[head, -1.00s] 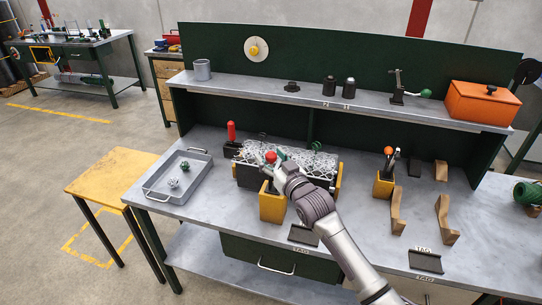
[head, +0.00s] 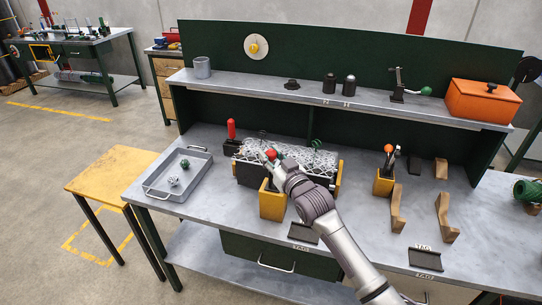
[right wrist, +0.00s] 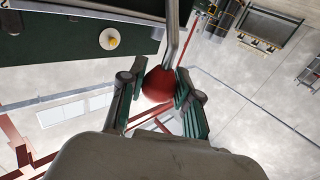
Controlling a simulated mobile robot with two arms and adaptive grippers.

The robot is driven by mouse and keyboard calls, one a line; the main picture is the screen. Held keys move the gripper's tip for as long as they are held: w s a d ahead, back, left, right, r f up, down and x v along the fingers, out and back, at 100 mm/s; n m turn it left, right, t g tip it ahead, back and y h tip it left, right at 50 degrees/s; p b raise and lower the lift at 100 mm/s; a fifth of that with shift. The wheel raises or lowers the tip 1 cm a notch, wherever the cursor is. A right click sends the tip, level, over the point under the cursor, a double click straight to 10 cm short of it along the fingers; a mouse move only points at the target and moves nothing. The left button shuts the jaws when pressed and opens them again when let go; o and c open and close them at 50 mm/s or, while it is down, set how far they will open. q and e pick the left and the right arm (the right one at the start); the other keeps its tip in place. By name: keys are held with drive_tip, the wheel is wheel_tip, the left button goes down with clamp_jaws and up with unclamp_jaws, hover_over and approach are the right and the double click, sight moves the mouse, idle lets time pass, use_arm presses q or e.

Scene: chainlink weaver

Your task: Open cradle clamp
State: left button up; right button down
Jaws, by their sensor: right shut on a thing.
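The cradle (head: 250,177) is a dark trough on the bench with a pale chain-link mesh (head: 305,158) lying in it. A clamp lever with a red handle (head: 231,129) stands upright at its left end. My right gripper (head: 271,159) is over the front of the cradle, at a red knob (head: 270,154). In the right wrist view the red knob (right wrist: 158,85) sits between the two green-padded fingers, with a metal rod (right wrist: 171,40) running up from it. My right gripper is shut on this knob. The knob's base is hidden. My left gripper is not in view.
A grey tray (head: 160,194) with two small balls lies left of the cradle. A yellow block (head: 272,206) stands in front. Another yellow block (head: 383,184) with an orange-topped lever and wooden brackets (head: 397,207) stand to the right. A shelf (head: 310,97) runs behind.

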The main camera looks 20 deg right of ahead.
drive_tip(key=s+a+f+n+t+y+b, duration=0.1)
drive_tip(key=f+n+b, duration=0.3)
drive_tip(key=b, duration=0.5)
drive_tip(key=s+a+f+n+t+y+b, duration=0.2)
drive_tip(key=s+f+n+t+y+b, duration=0.1)
drive_tip(key=b, duration=0.7)
drive_tip(key=shift+s+a+f+n+t+y, duration=0.25)
drive_tip(key=shift+s+f+n+t+y, duration=0.25)
drive_tip(key=shift+f+n+y, duration=0.6)
drive_tip(key=shift+r+h, duration=0.1)
drive_tip(key=shift+h, duration=0.2)
drive_tip(key=c, duration=0.8)
unclamp_jaws()
drive_tip(key=shift+r, duration=0.1)
drive_tip(key=v, duration=1.2)
